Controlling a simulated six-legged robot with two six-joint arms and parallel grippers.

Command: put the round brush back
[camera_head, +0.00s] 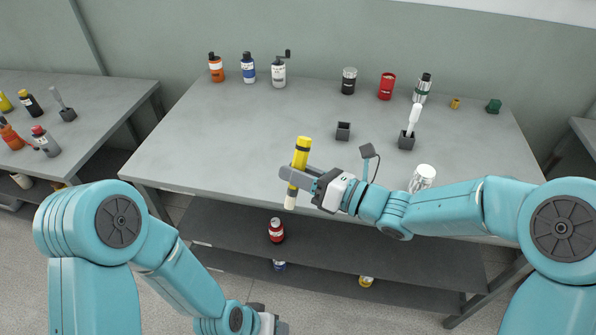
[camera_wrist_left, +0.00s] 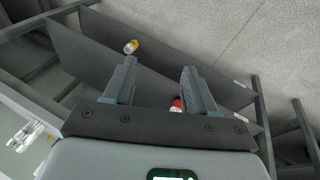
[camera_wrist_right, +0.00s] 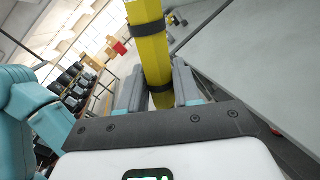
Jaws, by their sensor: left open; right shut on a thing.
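The round brush (camera_head: 302,150) has a yellow handle with black bands and a pale tip. My right gripper (camera_head: 297,178) is shut on it and holds it nearly upright, tip down, at the table's front edge. The yellow handle (camera_wrist_right: 151,50) also shows between the fingers in the right wrist view. A small dark square holder (camera_head: 343,131) stands empty on the table, behind and right of the brush. A second dark holder (camera_head: 407,141) has a white-handled tool (camera_head: 414,118) in it. My left gripper (camera_wrist_left: 158,78) is open and empty, low in front of the table's lower shelves.
Along the table's (camera_head: 230,130) back stand several bottles, a black can (camera_head: 348,81), a red can (camera_head: 387,86) and a green-banded bottle (camera_head: 423,88). A clear, ribbed jar (camera_head: 422,178) stands near my right forearm. The table's left and middle are clear.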

